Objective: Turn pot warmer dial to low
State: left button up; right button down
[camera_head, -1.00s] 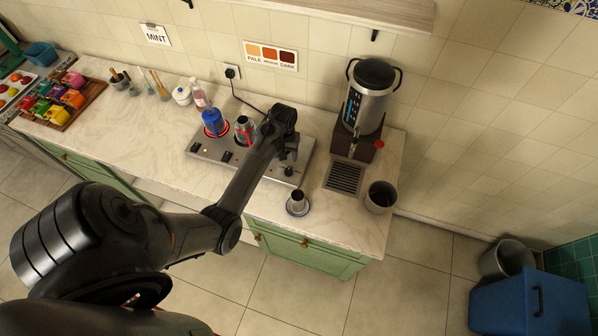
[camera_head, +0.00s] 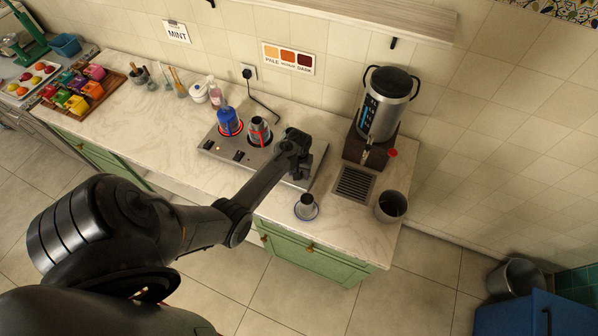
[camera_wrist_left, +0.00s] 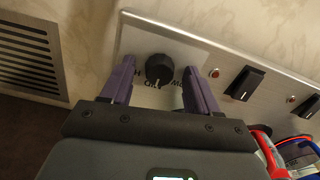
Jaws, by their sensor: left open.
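The pot warmer (camera_head: 213,146) is a long metal panel on the counter, and it fills much of the left wrist view (camera_wrist_left: 215,58). Its round black dial (camera_wrist_left: 159,68) has a pale pointer mark aimed toward the gripper's side. Lettering around it is partly covered. My left gripper (camera_wrist_left: 159,72) is open, with one purple finger on each side of the dial. I cannot tell whether the fingers touch it. In the head view my left gripper (camera_head: 300,172) is over the warmer's right end and hides the dial. My right gripper is not in view.
A blue pot (camera_head: 229,121) and a metal pot (camera_head: 259,131) stand on the warmer. Black switches (camera_wrist_left: 245,83) are beside the dial. The samovar (camera_head: 383,103), drip grate (camera_head: 354,184), a small metal cup on a saucer (camera_head: 306,207) and a grey bin (camera_head: 390,205) are to the right.

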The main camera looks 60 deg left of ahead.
pick_arm(q)
jog(key=c, duration=1)
jog(key=shift+c, duration=0.2)
jog(key=shift+r+n+p, duration=0.1)
jog(key=shift+n+p, duration=0.85)
jog(key=shift+n, duration=0.15)
jog(key=n+p, duration=0.1)
jog(key=n, duration=0.1)
jog(key=shift+n, duration=0.4)
jog(key=n+p, duration=0.1)
jog(key=n, duration=0.2)
jog(key=shift+w+n, duration=0.1)
jog(key=shift+n, duration=1.8)
